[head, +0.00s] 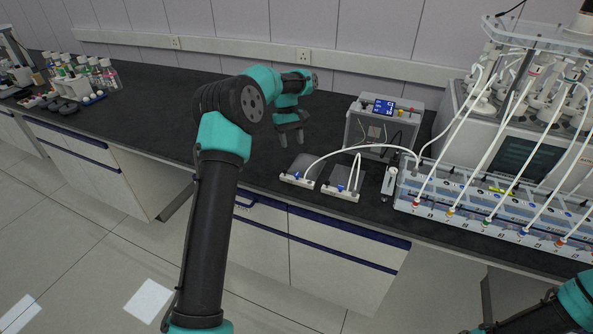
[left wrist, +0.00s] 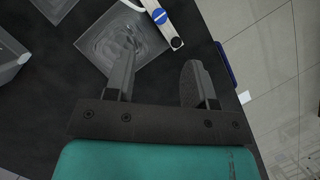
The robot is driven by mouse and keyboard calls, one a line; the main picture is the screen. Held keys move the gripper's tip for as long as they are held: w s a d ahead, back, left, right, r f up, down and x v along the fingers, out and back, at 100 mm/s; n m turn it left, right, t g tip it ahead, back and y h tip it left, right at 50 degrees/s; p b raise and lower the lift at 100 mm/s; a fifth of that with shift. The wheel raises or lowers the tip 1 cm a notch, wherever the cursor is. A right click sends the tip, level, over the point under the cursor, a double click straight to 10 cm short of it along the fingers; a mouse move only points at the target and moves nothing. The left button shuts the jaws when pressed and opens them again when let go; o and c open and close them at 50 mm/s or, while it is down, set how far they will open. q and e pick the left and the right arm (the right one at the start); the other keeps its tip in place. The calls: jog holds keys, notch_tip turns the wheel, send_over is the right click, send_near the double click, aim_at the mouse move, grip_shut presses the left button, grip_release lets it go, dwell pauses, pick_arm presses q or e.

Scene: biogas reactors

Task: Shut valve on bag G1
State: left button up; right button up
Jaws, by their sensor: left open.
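Two flat grey gas bags lie side by side on the black bench in the head view, a left one (head: 302,166) and a right one (head: 346,174). Each has a white front strip with a blue valve, the left valve (head: 297,175) and the right valve (head: 341,187). I cannot read which is G1. My left gripper (head: 291,139) is open and empty, above and behind the left bag. In the left wrist view its fingers (left wrist: 160,55) are apart over a grey bag (left wrist: 92,38), with a blue valve (left wrist: 160,16) beyond them. My right gripper is out of view.
A grey meter box (head: 384,125) with a blue display stands behind the bags. A small white device (head: 389,181) and the reactor rack (head: 470,207) with white tubes stand to the right. A white tube arches over the bags. The bench left of my left arm is mostly clear.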

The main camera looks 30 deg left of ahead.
aim_at(297, 173)
pick_arm(q)
jog(key=x, duration=1.1)
jog(key=shift+f, duration=0.15)
jog(key=shift+c, duration=0.2)
jog(key=c, duration=0.9)
